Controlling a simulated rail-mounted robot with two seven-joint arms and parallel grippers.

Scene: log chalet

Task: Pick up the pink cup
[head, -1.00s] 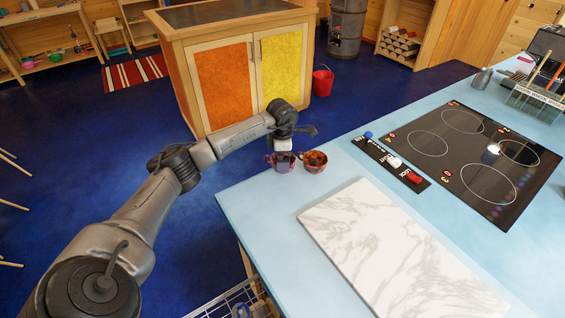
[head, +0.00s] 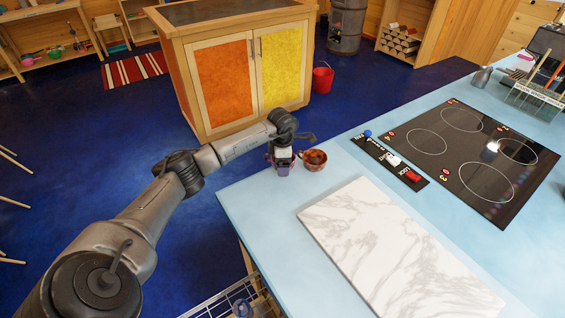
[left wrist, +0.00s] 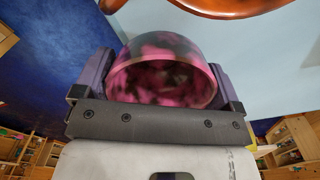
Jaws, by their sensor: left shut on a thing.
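The pink cup (left wrist: 165,75), mottled pink and dark, sits between the two fingers of my left gripper (left wrist: 163,88) in the left wrist view. The fingers are shut on it, one on each side. In the head view my left gripper (head: 283,168) is at the counter's far left corner and hides most of the cup. I cannot tell whether the cup is clear of the counter. My right gripper is not in view.
A red-brown patterned cup (head: 315,161) stands close to the right of my left gripper. A marble board (head: 390,250), a control strip (head: 390,160) and a black cooktop (head: 460,150) lie on the blue counter (head: 255,205). Open floor lies left of the counter.

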